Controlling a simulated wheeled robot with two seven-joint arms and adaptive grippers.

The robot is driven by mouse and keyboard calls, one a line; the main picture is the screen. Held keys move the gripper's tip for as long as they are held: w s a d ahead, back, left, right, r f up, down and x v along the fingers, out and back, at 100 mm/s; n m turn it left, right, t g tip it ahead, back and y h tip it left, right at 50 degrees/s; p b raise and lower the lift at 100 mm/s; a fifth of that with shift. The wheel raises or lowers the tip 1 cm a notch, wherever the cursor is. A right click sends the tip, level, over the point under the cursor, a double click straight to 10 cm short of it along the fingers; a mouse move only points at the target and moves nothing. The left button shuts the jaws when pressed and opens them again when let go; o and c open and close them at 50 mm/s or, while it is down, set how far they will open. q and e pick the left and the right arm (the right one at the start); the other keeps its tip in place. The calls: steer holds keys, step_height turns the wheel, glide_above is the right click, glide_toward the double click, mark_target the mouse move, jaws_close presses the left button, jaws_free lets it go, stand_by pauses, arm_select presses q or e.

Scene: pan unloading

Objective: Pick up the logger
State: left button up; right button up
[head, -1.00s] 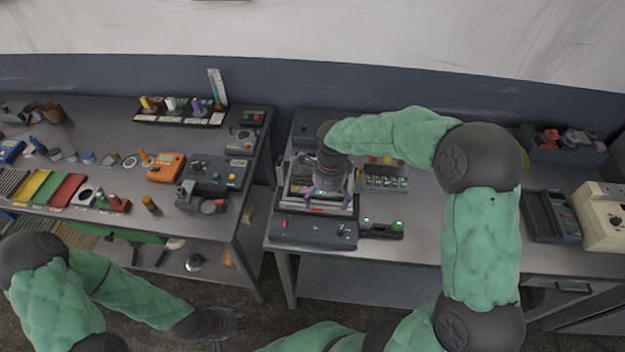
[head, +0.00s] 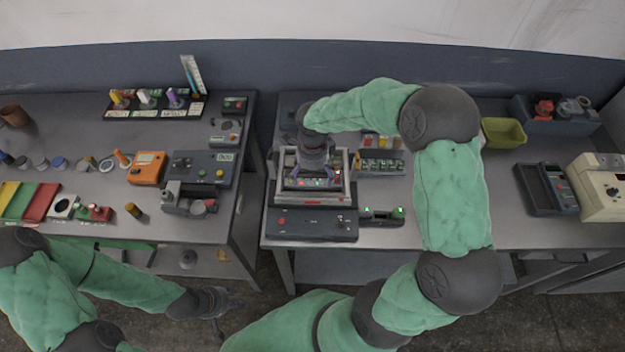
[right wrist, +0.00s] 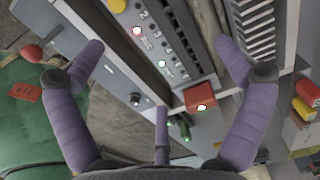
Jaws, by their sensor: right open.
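A dark grey device with small lit lamps, which looks like the logger (head: 312,183), sits inside a pale-rimmed square pan (head: 349,192) on the right bench. In the right wrist view a grey panel with numbers and lit lamps (right wrist: 152,48) lies below my right gripper (right wrist: 160,72). That gripper is open, its purple fingers spread to either side of the panel. I cannot tell whether they touch it. In the head view my right gripper (head: 314,172) is above the pan and partly hides the device. My left gripper (head: 217,318) hangs low in front of the left bench, small and unclear.
A dark control base (head: 300,227) is in front of the pan, with a small green-lit unit (head: 382,215) beside it. A labelled block (head: 380,165) stands right of the pan. A yellow-green bin (head: 502,132) is further right. Bare bench top (head: 400,237) shows at the front edge.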

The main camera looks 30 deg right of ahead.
mark_target(312, 181)
step_height(312, 181, down, 4)
steer(key=shift+w+f, duration=0.1)
steer(key=shift+w, duration=0.05)
steer(key=shift+c, duration=0.3)
steer(key=c, duration=1)
steer(key=shift+r, duration=0.2)
steer(key=shift+w+d+r, duration=0.1)
steer(key=shift+r, duration=0.5)
steer(key=s+r, duration=0.1)
steer(key=r, duration=0.1)
steer(key=s+r, duration=0.2)
steer(key=r, duration=0.1)
steer(key=s+r, duration=0.1)
steer(key=r, duration=0.1)
steer(key=shift+s+a+r, duration=0.3)
steer(key=shift+s, duration=0.1)
steer(key=s+r, duration=0.1)
steer(key=s, duration=0.2)
steer(key=s+r, duration=0.1)
steer(key=s, duration=0.2)
steer(key=s+a+r, duration=0.1)
steer(key=s+r, duration=0.1)
steer(key=s, duration=0.1)
steer(key=shift+s+p, duration=0.15)
steer(key=shift+p, duration=0.2)
